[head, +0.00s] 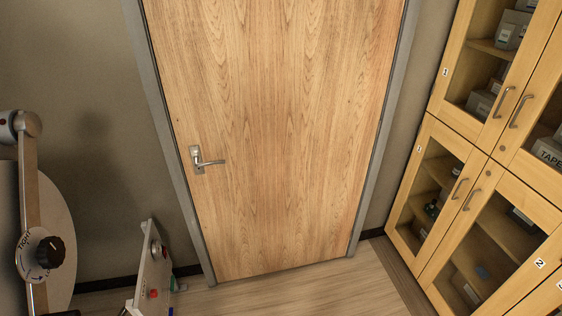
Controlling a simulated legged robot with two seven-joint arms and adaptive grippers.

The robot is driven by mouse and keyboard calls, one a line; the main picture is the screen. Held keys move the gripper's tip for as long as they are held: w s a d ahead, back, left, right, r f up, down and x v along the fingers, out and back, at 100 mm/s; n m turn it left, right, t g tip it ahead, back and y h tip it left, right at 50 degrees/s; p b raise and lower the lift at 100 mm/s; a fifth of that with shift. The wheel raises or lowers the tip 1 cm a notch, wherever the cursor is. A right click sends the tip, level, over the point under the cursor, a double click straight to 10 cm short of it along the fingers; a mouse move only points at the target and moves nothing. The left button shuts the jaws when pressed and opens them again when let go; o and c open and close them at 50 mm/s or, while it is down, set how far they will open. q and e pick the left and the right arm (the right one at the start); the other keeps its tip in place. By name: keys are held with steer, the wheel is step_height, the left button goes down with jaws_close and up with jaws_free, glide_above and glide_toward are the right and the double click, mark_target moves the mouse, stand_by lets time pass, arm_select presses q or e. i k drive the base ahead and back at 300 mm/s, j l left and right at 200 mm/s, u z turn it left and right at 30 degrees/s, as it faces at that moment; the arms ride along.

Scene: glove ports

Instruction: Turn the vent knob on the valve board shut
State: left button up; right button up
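A pale upright board (150,275), possibly the valve board, stands at the lower left, seen nearly edge-on. It carries a round grey part (157,250) near its top and a small red part (154,293) lower down. Its lettering is too small to read, and I cannot tell which part is the vent knob. The board's bottom is cut off by the picture edge. Neither of my grippers is in view.
A black knob (50,252) on a white dial lettered "Tight" sits on an upright post (30,190) at far left. A closed wooden door (280,120) with a lever handle (205,162) is ahead. Glass-fronted cabinets (425,150) stand right. The floor (300,295) before the door is clear.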

mark_target(153, 293)
steer(key=u, duration=1.35)
